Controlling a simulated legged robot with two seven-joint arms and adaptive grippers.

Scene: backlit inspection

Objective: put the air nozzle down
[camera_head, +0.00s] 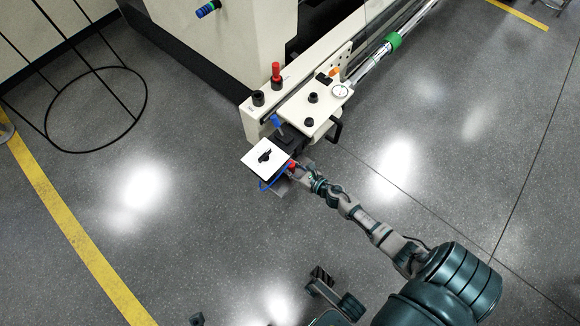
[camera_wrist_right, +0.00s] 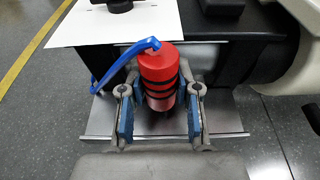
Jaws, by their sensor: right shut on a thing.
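The air nozzle (camera_wrist_right: 158,75) is a red cylinder with black bands and a curved blue lever, upright in the right wrist view. My right gripper (camera_wrist_right: 160,122) is shut on its lower body, with a blue-padded finger on each side. In the head view the gripper (camera_head: 291,168) is at the machine's near end, by a grey metal ledge; the ledge (camera_wrist_right: 228,112) also shows behind the nozzle in the wrist view. I cannot tell whether the nozzle's bottom touches anything. Grey and teal parts of mine at the head view's bottom are not clear enough to identify a left gripper.
A white plate (camera_head: 252,167) with a black knob lies just beside the gripper. The cream machine carries a red knob (camera_head: 276,72), a blue lever (camera_head: 277,121) and a gauge (camera_head: 340,90). A black wire stand (camera_head: 146,98) is at left.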

